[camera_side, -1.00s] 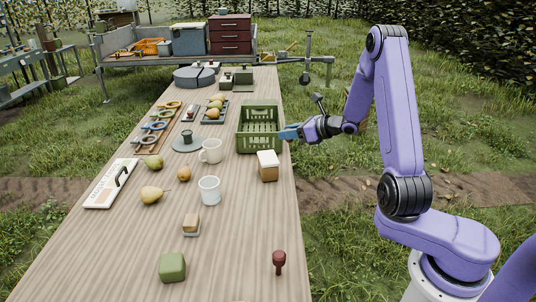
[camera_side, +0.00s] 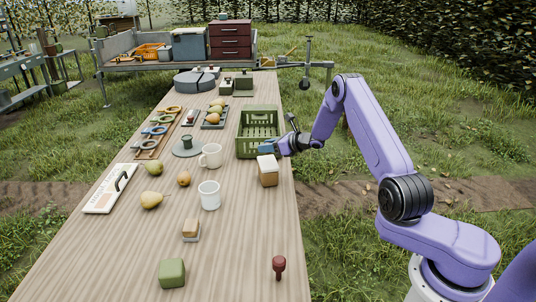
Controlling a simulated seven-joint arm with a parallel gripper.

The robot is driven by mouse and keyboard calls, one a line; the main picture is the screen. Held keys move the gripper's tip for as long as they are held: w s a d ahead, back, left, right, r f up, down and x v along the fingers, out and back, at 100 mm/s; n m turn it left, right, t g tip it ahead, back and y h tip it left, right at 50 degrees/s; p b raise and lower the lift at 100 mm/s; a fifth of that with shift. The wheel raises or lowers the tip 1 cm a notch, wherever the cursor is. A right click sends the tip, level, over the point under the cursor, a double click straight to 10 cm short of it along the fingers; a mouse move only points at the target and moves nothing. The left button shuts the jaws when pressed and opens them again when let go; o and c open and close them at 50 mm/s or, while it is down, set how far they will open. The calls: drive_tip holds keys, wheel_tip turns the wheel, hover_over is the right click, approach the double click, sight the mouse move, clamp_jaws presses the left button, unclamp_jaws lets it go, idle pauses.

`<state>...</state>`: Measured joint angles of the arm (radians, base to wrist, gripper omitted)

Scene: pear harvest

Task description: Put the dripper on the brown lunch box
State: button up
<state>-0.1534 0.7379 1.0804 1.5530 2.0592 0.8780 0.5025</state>
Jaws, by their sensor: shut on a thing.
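A small box (camera_side: 268,173) with a pale top and brown sides, which looks like the brown lunch box, stands near the table's right edge, in front of the green crate. My gripper (camera_side: 271,148) is over the right edge of the table, just behind and above this box. It is shut on a small blue thing (camera_side: 265,147), which seems to be the dripper; its shape is hard to make out at this size. I cannot tell whether it touches the box.
The green crate (camera_side: 243,146) stands close behind my gripper. A white mug (camera_side: 211,156) and a white cup (camera_side: 209,195) stand left of the box. Pears (camera_side: 151,200) lie further left. A red-handled tool (camera_side: 279,264) stands near the front right. The table between is clear.

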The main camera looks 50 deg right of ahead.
drive_tip(key=shift+w+f, duration=0.1)
drive_tip(key=shift+f, duration=1.55)
drive_tip(key=shift+f, duration=0.1)
drive_tip(key=o, duration=1)
